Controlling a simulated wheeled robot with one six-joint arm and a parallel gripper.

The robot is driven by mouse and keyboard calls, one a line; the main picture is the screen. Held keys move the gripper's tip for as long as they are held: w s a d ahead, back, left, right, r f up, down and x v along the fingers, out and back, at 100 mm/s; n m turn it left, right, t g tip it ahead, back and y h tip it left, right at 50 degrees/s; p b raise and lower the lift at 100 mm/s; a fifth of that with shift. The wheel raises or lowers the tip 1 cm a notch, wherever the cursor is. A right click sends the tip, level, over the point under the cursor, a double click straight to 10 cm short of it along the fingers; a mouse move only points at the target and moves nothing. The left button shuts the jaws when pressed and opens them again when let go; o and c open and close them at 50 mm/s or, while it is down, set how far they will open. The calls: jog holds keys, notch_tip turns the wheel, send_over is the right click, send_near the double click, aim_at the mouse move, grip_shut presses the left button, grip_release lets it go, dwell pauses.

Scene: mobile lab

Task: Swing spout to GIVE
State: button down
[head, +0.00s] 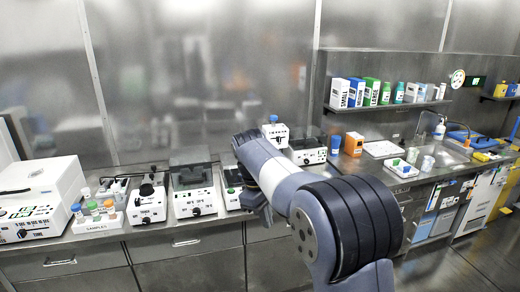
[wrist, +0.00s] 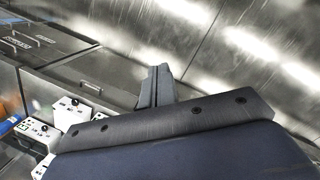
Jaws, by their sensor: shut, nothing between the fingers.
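I cannot pick out a spout or the word GIVE for certain in either view. In the head view a small white unit with a blue top (head: 274,131) stands at the back of the bench, just beyond my arm. A white bottle with a thin nozzle (head: 439,130) stands by the sink at the right. My gripper (wrist: 157,80) shows in the wrist view with its grey fingers together and nothing between them. It is apart from the bench units. In the head view my arm hides the fingers and part of the bench.
White bench instruments with black knobs (head: 147,202) and (head: 194,190) line the bench left of my arm. A sample rack (head: 98,222) and large white box (head: 38,198) stand farther left. An orange box (head: 353,144) is right of my arm, under the shelf (head: 400,104).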

jog(key=w+a+f+n+g+h, duration=0.1)
jog(key=w+a+f+n, duration=0.2)
jog(key=w+a+f, duration=0.3)
jog(key=shift+w+a+f+h+b, duration=0.15)
jog(key=shift+w+a+h+b, duration=0.15)
jog(key=shift+a+b, duration=0.15)
